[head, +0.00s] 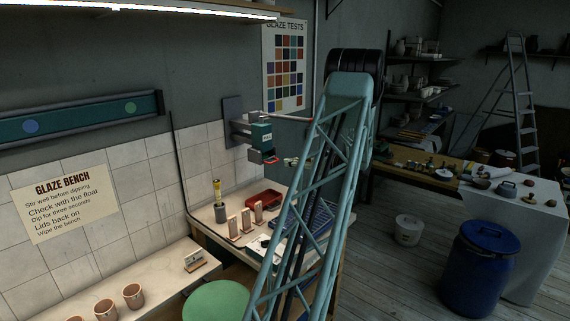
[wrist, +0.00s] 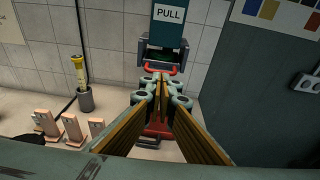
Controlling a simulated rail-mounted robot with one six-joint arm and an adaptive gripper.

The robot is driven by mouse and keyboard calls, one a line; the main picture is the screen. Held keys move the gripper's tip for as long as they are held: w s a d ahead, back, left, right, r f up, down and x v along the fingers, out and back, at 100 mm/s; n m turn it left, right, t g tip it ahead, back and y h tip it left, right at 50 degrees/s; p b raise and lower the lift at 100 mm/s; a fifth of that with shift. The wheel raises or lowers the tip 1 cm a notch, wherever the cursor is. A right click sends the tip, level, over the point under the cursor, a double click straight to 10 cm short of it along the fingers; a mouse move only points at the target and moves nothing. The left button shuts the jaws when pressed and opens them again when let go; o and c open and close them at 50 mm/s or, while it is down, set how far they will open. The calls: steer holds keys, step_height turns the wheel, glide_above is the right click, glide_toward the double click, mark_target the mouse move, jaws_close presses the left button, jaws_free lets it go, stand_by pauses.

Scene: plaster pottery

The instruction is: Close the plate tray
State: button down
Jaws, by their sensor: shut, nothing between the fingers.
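A teal wall unit marked PULL (wrist: 169,30) is straight ahead in the wrist view, with a dark opening under its label and a red bar handle (wrist: 162,71) low at its front. I take it for the plate tray; how far it stands out I cannot tell. In the head view the same teal unit (head: 261,136) juts from a grey wall plate, its red handle (head: 270,159) at the lower end. My gripper (wrist: 161,84) is shut and empty, its fingertips just in front of the handle. Whether they touch it I cannot tell. My arm hides much of the gripper in the head view.
A red tray (head: 264,199) lies on the bench below the unit. Left of it are several small tile stands (head: 246,219) and a yellow torch-like thing (wrist: 77,70) in a grey holder. A wall socket (wrist: 307,83) is at right.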

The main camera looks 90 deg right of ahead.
steer(key=v, duration=0.7)
steer(key=shift+s+a, duration=0.2)
steer(key=shift+a, duration=0.05)
stand_by(0.6)
